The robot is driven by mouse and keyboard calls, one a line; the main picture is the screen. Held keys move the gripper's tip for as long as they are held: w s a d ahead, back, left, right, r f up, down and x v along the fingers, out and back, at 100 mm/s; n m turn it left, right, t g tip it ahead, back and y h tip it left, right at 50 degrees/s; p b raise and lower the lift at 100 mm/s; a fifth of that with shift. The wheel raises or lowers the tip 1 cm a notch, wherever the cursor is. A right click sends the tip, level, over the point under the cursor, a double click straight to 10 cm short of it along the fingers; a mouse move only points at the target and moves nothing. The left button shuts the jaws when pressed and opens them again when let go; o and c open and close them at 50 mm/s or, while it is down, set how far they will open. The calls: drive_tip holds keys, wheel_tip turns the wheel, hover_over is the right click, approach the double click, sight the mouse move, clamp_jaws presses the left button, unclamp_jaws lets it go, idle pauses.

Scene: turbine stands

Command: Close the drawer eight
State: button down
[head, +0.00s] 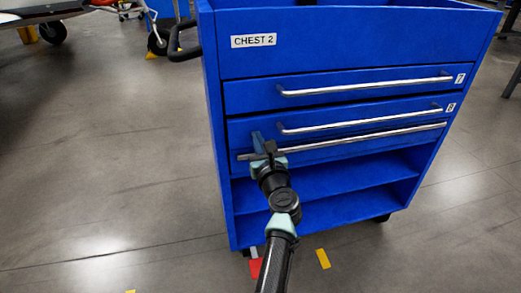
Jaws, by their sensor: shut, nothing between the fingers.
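Drawer eight (360,127) is the blue drawer with the "8" label at its right end and a silver bar handle (360,119). It sits below drawer seven in the blue chest. Its front looks nearly flush; I cannot tell whether a small gap remains. My gripper (268,149) is shut and empty. It is in front of the left end of the lower drawer area, just below and left of drawer eight's handle. I cannot tell whether it touches the front. My wrist hides part of the chest's lower left.
The chest labelled "CHEST 2" (254,41) has drawer seven (350,88) above, which looks shut. A long silver bar (370,138) runs below drawer eight. Open shelves (345,185) lie underneath. A black side handle (184,42) sticks out left. The floor at left is clear.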

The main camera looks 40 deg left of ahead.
drive_tip(key=shift+w+a+r, duration=0.35)
drive_tip(key=shift+w+a, duration=0.15)
drive_tip(key=shift+a, duration=0.2)
drive_tip(key=shift+s, duration=0.1)
drive_tip(key=p+v, duration=0.5)
drive_tip(key=v, duration=0.9)
drive_tip(key=shift+d+f, duration=0.2)
drive_tip(key=shift+f, duration=0.15)
